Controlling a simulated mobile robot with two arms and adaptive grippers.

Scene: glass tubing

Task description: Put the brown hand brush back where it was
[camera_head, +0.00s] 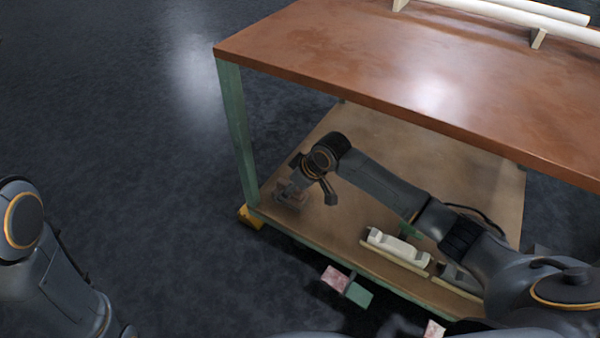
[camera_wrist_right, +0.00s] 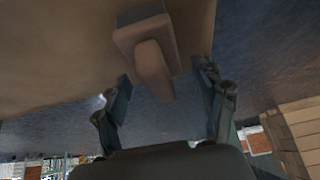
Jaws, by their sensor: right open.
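A brown block with a rounded handle-like part, which looks like the brown hand brush (camera_wrist_right: 152,70), lies on the lower shelf near its edge in the right wrist view. My right gripper (camera_wrist_right: 166,78) is open, with one finger to each side of the handle-like part and gaps showing on both sides. In the head view my right gripper (camera_head: 291,193) is low over the shelf's left front corner, and the brush is hard to make out there. My left arm shows at the left edge, but its gripper is out of view.
The lower shelf (camera_head: 395,150) lies under a brown tabletop (camera_head: 330,45), with a green leg (camera_head: 237,130) close to my right gripper. A cream block-like item (camera_head: 398,248) stands on the shelf's front edge. A pink and green item (camera_head: 345,285) is beyond that edge.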

